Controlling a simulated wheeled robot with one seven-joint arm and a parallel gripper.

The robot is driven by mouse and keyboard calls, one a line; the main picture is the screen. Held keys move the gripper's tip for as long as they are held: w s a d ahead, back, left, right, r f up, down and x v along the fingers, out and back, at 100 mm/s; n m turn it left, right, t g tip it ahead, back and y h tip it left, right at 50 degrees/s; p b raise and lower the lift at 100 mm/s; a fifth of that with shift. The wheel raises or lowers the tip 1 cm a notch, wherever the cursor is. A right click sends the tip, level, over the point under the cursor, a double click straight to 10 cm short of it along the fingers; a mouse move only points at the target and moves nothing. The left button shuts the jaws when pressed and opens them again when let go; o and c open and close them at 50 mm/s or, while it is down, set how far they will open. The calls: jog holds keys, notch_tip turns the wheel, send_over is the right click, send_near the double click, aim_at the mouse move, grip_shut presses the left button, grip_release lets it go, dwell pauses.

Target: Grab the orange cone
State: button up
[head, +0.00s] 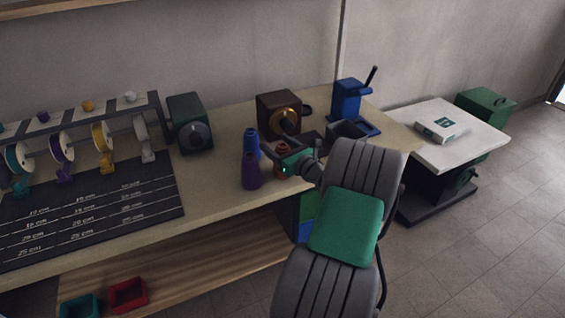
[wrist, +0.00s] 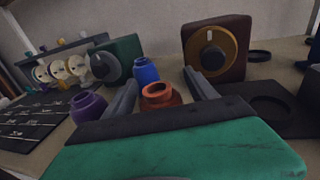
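The orange cone (wrist: 158,92) stands upright on the bench, with a round opening at its top. In the wrist view it sits between the two fingers of my gripper (wrist: 160,84), which are spread apart with a visible gap on the right side. In the head view the orange cone (head: 284,148) is partly hidden by my gripper (head: 274,151). A purple cone (head: 251,172) and a blue cone (head: 251,142) stand just left of my gripper. The purple cone (wrist: 88,107) and the blue cone (wrist: 145,71) also show in the wrist view.
A brown box with a gold dial (head: 279,113) stands behind the cones, and a green box with a dial (head: 190,123) stands farther left. A blue device (head: 347,98) is at the right. A spool rack and dark marked mat (head: 100,205) cover the bench's left.

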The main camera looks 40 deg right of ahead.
grip_shut()
dwell(0.5)
